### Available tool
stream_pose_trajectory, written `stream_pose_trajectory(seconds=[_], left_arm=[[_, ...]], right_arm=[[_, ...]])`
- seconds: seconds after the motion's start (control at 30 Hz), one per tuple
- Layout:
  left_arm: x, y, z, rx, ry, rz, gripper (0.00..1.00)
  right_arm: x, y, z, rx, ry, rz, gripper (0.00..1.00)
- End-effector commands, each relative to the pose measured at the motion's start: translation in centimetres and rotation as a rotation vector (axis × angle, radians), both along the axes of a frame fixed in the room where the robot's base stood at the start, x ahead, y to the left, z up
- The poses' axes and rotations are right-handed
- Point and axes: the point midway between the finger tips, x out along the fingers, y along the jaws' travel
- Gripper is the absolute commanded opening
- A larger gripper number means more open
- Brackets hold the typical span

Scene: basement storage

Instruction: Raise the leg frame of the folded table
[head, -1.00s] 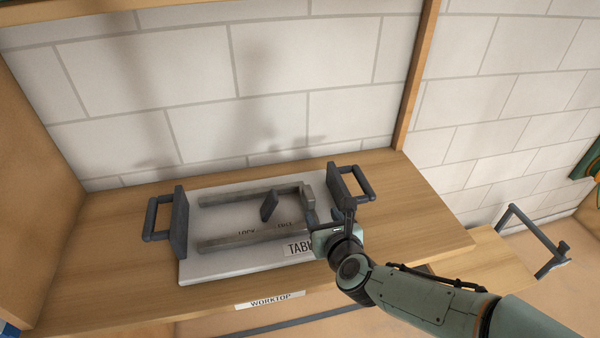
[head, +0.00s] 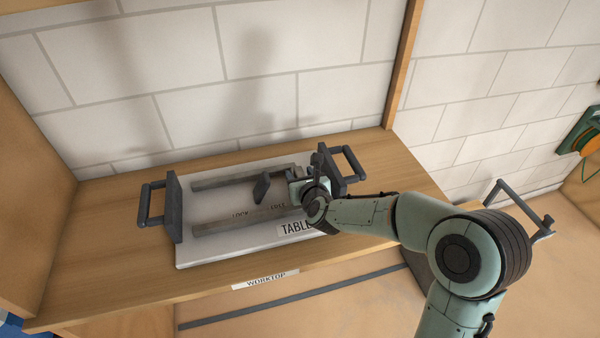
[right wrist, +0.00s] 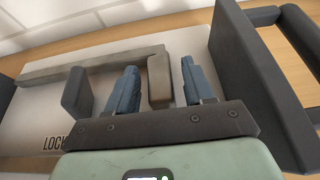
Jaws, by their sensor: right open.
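The folded table (head: 192,250) is a pale flat panel lying on the worktop. Its grey leg frame (head: 240,178) lies flat on it, with two long bars and a cross piece at the right end. A dark upright lever (head: 262,187) stands between the bars beside printed lettering; it also shows in the right wrist view (right wrist: 77,92). My right gripper (head: 297,177) is over the frame's right end, partly hiding it. In the right wrist view, its open blue fingers (right wrist: 160,75) stand either side of the cross piece (right wrist: 159,82). My left gripper is out of view.
Dark end brackets with handles stand at the panel's left (head: 173,205) and right (head: 328,165), the right one close to my gripper. The worktop (head: 110,255) is clear at left. A block wall (head: 200,120) rises behind.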

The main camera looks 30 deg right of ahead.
Motion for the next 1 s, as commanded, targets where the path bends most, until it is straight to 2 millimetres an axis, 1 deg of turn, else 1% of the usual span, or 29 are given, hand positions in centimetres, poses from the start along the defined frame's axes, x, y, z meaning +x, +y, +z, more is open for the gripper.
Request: stream_pose_trajectory(seconds=[0.1, 0.37, 0.4, 0.47, 0.5, 0.53, 0.57, 0.83, 1.0], left_arm=[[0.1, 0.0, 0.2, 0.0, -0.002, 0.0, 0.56], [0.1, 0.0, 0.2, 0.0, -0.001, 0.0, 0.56], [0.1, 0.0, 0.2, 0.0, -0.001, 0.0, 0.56], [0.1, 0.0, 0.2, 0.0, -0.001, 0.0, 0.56], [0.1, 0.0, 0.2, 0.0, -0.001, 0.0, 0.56], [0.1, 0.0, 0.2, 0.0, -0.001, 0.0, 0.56], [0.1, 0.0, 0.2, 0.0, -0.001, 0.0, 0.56], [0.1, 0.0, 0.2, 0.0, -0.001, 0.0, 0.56], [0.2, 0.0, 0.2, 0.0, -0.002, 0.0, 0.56]], right_arm=[[0.5, -0.1, -0.2, -0.001, 0.001, 0.0, 0.52], [0.6, -0.2, -0.4, -0.001, 0.001, 0.0, 0.52], [0.6, -0.1, -0.4, -0.001, 0.001, 0.0, 0.49], [0.6, -0.1, -0.3, -0.001, 0.001, 0.0, 0.29], [0.6, -0.1, -0.3, -0.001, 0.001, 0.0, 0.16], [0.6, -0.1, -0.3, -0.001, 0.001, 0.0, 0.07], [0.6, -0.1, -0.3, -0.001, 0.001, 0.0, 0.0], [0.6, -0.3, -0.2, -0.005, 0.001, 0.0, 0.0], [0.6, -1.2, 0.5, -0.024, 0.004, -0.001, 0.0]])
